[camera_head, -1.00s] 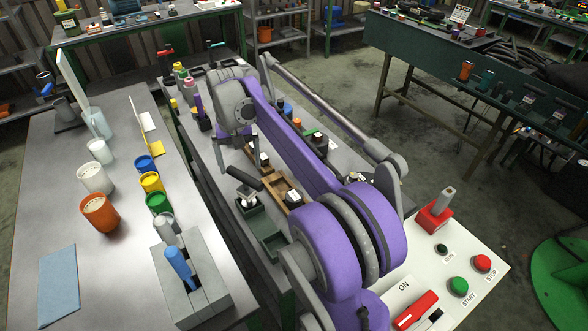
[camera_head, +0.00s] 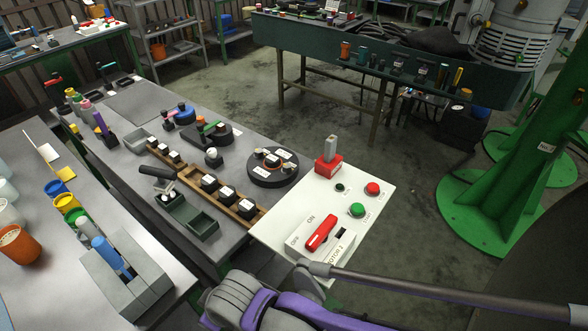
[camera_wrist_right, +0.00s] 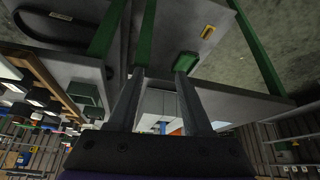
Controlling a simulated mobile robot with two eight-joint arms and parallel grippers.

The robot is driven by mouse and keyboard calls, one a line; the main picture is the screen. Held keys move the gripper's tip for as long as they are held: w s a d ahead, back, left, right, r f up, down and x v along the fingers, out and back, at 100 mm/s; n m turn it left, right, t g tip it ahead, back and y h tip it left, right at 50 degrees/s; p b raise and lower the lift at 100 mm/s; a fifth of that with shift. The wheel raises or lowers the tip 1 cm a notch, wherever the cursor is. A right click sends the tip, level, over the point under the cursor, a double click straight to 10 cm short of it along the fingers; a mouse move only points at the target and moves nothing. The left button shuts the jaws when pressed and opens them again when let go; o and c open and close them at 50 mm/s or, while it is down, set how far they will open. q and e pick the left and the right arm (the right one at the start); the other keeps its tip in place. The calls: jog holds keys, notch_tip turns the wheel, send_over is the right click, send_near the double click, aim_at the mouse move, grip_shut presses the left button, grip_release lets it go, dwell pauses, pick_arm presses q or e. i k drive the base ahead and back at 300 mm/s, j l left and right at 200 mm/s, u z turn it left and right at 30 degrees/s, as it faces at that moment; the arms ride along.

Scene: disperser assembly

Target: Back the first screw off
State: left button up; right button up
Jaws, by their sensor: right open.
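I cannot make out a screw that I can name as the first one in either view. My right gripper (camera_wrist_right: 160,74) shows in the right wrist view with its two dark fingers apart and nothing between them. A grey tabletop and green bars lie beyond the fingers. A purple and grey arm of mine crosses the bottom of the head view, and no gripper shows there. My left gripper is in neither view.
A white control panel (camera_head: 375,215) with a red switch (camera_head: 321,233) and buttons stands in front. A black round holder (camera_head: 272,168), a wooden rack (camera_head: 223,193) and a green tray (camera_head: 190,216) sit on the grey bench. Open floor (camera_head: 330,125) lies behind the panel.

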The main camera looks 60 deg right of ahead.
aim_at(285, 167)
jog(key=i+j+z, duration=0.1)
jog(key=z, duration=1.6)
